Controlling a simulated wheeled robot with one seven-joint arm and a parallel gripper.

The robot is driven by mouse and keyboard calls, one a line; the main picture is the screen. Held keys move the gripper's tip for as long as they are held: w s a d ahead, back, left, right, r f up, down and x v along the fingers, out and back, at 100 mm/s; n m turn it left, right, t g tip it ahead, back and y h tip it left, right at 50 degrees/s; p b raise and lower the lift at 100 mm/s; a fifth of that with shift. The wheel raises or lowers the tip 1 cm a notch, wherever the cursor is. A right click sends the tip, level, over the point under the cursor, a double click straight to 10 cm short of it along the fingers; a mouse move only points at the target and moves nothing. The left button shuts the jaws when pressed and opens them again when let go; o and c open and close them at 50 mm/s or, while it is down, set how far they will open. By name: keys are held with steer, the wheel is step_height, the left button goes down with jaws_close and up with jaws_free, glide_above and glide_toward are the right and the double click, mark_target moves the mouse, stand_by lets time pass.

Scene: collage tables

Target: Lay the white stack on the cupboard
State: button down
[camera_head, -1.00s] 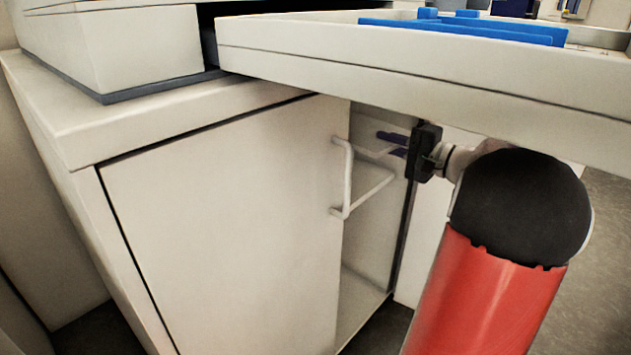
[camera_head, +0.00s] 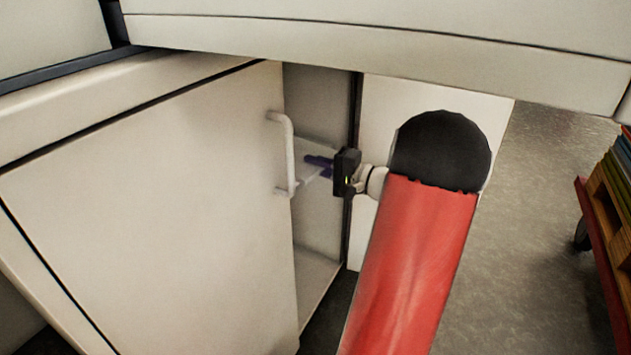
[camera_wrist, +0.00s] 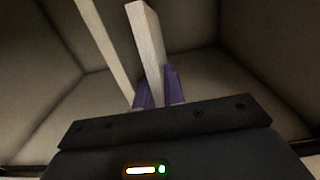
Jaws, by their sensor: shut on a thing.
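The cupboard (camera_head: 150,200) fills the left and middle of the head view.
The door handle (camera_head: 289,155) stands out just left of my fingers. A large white tabletop (camera_head: 380,45) overhangs my arm. A second pale panel (camera_head: 430,95) stands behind my wrist. Open floor (camera_head: 530,210) lies to the right, with a loaded cart (camera_head: 610,210) at the edge.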

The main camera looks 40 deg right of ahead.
steer(key=shift+f, duration=2.15)
steer(key=shift+f+b, duration=0.2)
steer(key=shift+b, duration=0.2)
steer(key=c, duration=1.5)
jaws_free()
steer(key=shift+r, duration=0.2)
